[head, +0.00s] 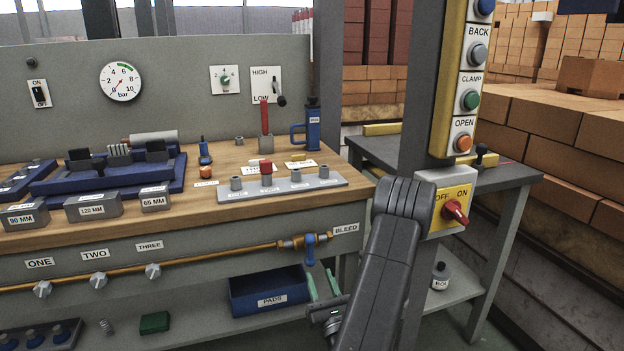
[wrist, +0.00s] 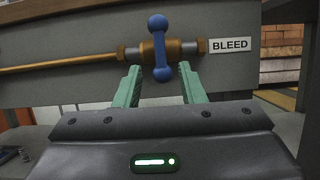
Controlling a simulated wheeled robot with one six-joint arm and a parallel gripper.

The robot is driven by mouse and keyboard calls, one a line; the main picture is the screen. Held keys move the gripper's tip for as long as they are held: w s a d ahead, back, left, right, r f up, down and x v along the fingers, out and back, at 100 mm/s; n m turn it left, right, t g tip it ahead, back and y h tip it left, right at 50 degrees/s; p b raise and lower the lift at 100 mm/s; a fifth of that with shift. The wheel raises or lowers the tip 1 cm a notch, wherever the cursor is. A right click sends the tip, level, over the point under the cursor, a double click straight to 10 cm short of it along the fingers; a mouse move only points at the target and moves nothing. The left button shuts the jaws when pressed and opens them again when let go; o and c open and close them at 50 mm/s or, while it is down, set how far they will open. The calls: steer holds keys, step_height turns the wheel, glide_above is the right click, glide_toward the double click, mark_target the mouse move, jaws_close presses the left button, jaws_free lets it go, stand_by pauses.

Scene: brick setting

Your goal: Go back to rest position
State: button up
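My gripper (head: 320,272) is open and empty, with its green fingers spread, below the bench front in the head view. In the wrist view my gripper (wrist: 160,70) has its two fingertips left and right of the blue bleed valve handle (wrist: 160,48). The handle stands upright across the brass pipe, next to the BLEED label (wrist: 230,46). In the head view the blue handle (head: 309,250) is just above the fingertips. The fingers do not appear to touch it; the exact depth gap is hard to tell.
A blue PADS bin (head: 268,291) sits on the lower shelf beside my gripper. A post with a red OFF/ON switch (head: 455,211) stands right of my arm. The wooden bench top (head: 225,165) carries gauge blocks, a fixture and a peg rail (head: 330,181).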

mark_target(311, 254)
steer(key=x, duration=0.9)
steer(key=shift+w, duration=0.15)
